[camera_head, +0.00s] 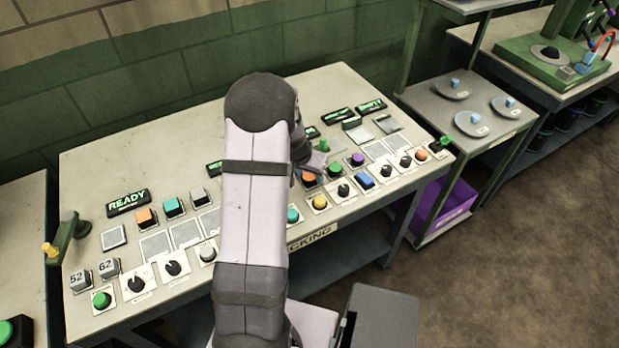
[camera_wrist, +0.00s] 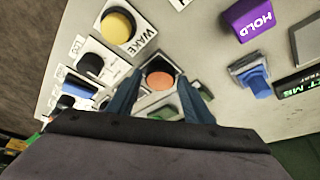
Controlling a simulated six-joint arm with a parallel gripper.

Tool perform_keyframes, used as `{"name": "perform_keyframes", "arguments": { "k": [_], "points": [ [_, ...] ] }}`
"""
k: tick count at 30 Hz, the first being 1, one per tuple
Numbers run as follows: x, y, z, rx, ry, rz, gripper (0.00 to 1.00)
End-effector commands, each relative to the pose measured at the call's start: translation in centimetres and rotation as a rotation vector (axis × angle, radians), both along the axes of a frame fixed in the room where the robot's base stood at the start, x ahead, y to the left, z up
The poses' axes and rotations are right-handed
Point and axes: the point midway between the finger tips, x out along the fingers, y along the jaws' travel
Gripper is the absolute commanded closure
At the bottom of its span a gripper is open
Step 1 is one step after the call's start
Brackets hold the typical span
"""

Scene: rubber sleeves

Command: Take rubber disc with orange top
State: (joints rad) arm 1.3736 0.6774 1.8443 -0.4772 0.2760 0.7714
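An orange-topped disc (camera_wrist: 160,80) sits in a dark square holder on the console in the wrist view. It lies between the two fingers of my gripper (camera_wrist: 160,76), which are apart with gaps on both sides. Whether the tips reach down beside the disc cannot be told. In the head view an orange-topped piece (camera_head: 308,178) in a dark square holder, seemingly the same one, shows just right of my arm. My gripper there is mostly hidden behind the arm.
A yellow WAKE button (camera_wrist: 117,26), a purple HOLD block (camera_wrist: 250,20) and a blue switch (camera_wrist: 252,78) stand close around. Other orange tops are at the console's left (camera_head: 146,216) and right end (camera_head: 421,154). A shelf with saucers (camera_head: 452,90) stands to the right.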

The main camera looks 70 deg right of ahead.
Motion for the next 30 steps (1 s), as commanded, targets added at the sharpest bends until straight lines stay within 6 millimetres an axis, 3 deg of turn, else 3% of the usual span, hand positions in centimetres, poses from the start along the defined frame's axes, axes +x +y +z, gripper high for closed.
{"name": "perform_keyframes", "arguments": {
  "k": [1,3,4,16,30],
  "points": [
    [0.0,0.0,0.0,0.000,0.000,0.000,0.67],
    [0.0,0.0,0.0,0.000,0.000,0.000,0.84],
    [0.0,0.0,0.0,0.000,0.000,0.000,0.85],
    [0.0,-0.1,0.8,-0.002,0.000,-0.002,0.85],
    [0.0,-0.1,7.9,-0.004,-0.002,0.000,0.85]
  ]
}}
